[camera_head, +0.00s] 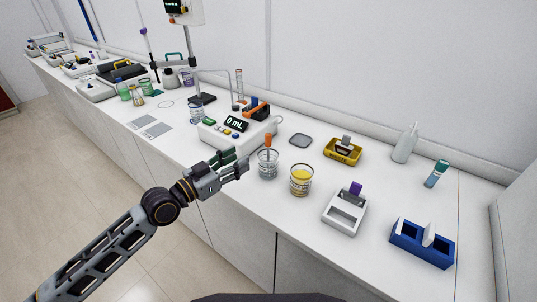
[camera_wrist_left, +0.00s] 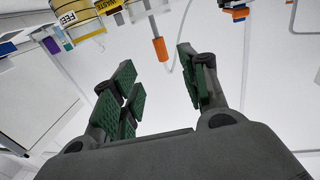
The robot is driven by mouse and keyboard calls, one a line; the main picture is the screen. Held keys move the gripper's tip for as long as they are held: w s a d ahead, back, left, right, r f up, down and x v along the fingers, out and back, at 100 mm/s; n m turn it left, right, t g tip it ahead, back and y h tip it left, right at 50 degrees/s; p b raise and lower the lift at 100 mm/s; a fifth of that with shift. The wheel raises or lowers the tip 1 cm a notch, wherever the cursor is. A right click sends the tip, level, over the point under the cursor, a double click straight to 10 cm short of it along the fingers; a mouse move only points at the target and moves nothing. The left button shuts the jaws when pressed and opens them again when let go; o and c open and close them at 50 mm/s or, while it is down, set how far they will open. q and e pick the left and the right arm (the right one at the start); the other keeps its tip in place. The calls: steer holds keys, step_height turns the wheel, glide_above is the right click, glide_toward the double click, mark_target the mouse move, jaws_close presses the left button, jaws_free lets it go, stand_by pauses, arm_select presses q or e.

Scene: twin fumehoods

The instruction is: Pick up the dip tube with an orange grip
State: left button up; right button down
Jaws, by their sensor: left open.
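The dip tube with an orange grip (camera_head: 268,141) stands in a clear glass beaker (camera_head: 268,167) near the middle of the bench, its grip above the rim. In the left wrist view the orange grip (camera_wrist_left: 160,48) shows beyond the fingertips, roughly between the two finger sides, and apart from them. My left gripper (camera_head: 240,164) is open and empty, just left of the beaker. Its green finger pads show in the left wrist view (camera_wrist_left: 160,88). My right gripper is in neither view.
A beaker with yellow contents (camera_head: 301,181) stands right of the clear beaker. A white device reading 0 mL (camera_head: 236,125) is behind the gripper. A yellow waste tray (camera_head: 342,151), white holder (camera_head: 344,212), blue rack (camera_head: 421,245) and wash bottle (camera_head: 405,144) stand to the right.

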mark_target(266, 143)
arm_select(q)
steer(key=shift+p+x, duration=0.55)
steer(key=shift+x, duration=3.25)
steer(key=shift+w+d, duration=0.25)
steer(key=shift+w, duration=0.05)
steer(key=shift+w+d, duration=0.1)
steer(key=shift+d, duration=0.05)
